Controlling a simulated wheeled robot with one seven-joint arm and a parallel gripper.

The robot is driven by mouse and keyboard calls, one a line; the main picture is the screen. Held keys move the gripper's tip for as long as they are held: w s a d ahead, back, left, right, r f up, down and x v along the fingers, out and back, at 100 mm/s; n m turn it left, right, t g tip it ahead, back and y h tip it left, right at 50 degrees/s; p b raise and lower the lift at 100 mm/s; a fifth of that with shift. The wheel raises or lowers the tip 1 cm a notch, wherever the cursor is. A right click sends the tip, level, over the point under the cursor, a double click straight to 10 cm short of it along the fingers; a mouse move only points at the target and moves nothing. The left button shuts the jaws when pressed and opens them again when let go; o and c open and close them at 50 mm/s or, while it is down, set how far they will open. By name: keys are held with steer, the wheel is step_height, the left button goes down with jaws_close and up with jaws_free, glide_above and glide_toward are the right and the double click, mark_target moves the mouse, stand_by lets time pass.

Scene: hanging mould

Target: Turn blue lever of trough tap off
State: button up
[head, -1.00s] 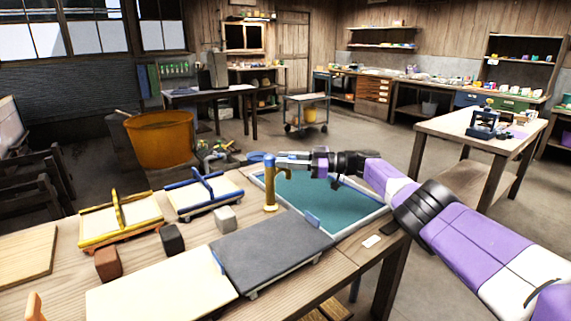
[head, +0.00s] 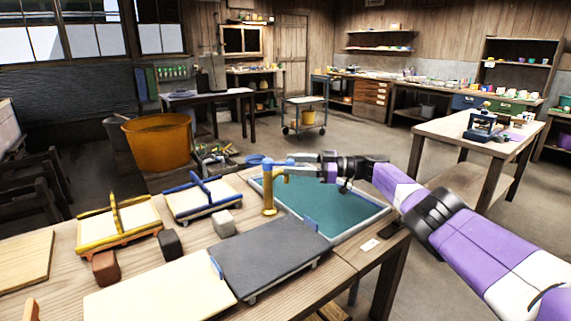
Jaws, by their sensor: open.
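The trough tap (head: 269,196) is a brass-yellow post at the left edge of the trough (head: 335,208), with its spout pointing right over the teal basin. Its blue lever (head: 272,162) sits on top and appears to point right, towards my gripper. My gripper (head: 299,159) is open just right of the lever, above the spout. The fingertips are small and overlap the lever's end in this view, so I cannot tell whether they touch it.
A dark grey board (head: 268,255), a pale board (head: 160,290), and yellow-framed (head: 118,222) and blue-framed (head: 203,203) moulds lie on the bench left of the trough. An orange tub (head: 158,142) stands behind. Free floor lies right of the bench.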

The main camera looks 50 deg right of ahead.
steer(key=shift+v, duration=2.2)
steer(key=shift+s, duration=0.15)
